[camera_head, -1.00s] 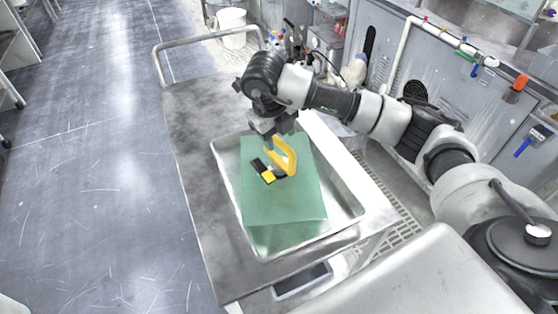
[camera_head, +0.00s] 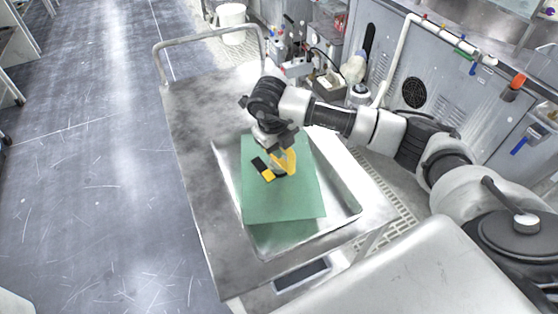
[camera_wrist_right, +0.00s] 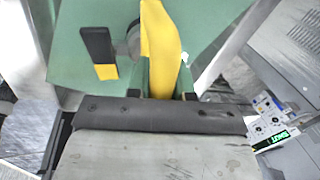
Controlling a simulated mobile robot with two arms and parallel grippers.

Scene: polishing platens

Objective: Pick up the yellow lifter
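The yellow lifter (camera_head: 289,163) stands on a green sheet in a metal tray, with a grey round part (camera_wrist_right: 133,36) beside its handle in the wrist view. My right gripper (camera_head: 284,150) is directly above the lifter and points down at it. In the wrist view the yellow handle (camera_wrist_right: 160,45) lies between the two fingers of my right gripper (camera_wrist_right: 163,82). The fingers are very close to its sides, and I cannot tell whether they press on it. The lower part of the lifter is partly hidden. My left gripper is not in view.
The tray (camera_head: 341,215) rests on a metal cart (camera_head: 200,120) with a raised rail. Cabinets (camera_head: 415,75) stand to the right; open floor (camera_head: 90,180) lies left.

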